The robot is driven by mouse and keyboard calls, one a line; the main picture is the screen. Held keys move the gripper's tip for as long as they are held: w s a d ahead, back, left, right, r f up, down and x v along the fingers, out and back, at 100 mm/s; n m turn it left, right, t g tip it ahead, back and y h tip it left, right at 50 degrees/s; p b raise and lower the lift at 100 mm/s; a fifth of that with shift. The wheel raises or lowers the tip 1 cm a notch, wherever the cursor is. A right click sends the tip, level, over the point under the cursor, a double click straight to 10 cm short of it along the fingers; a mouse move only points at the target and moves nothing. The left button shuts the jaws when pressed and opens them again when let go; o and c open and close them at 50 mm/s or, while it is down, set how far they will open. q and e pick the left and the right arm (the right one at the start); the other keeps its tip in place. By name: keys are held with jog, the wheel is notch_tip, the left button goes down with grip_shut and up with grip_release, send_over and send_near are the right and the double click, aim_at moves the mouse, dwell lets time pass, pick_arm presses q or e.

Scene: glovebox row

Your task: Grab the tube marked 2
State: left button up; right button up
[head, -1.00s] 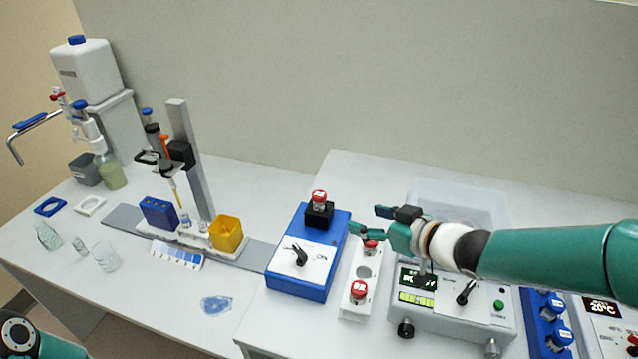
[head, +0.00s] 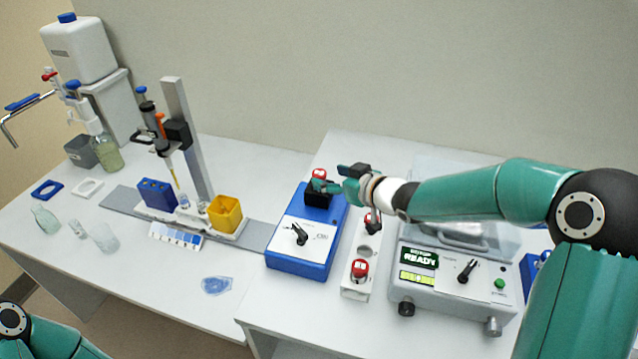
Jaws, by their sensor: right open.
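A red-capped tube (head: 319,174) stands in the black holder of a blue mixer box (head: 287,262). The caps carry small white marks that I cannot read surely, so I cannot tell which is number 2. My right gripper (head: 333,178) is open at the mixer's tube, with one finger in front of the tube, partly hiding it. I cannot tell whether it touches. My left gripper is out of view.
A grey device (head: 450,285) with a READY display and clear lid stands right of the rack, under my right arm. A pipette stand (head: 188,150), yellow bin (head: 226,224) and glassware fill the left table. A blue puddle-like patch (head: 216,285) lies in front.

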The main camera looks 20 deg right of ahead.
aim_at(319, 172)
jog(key=p+x, duration=0.1)
jog(key=x, duration=0.4)
jog(key=shift+a+r, duration=0.1)
jog(key=shift+r, duration=0.05)
jog(key=shift+c, duration=0.3)
jog(key=c, duration=1.1)
jog(key=shift+c, duration=0.2)
jog(key=shift+r, duration=0.15)
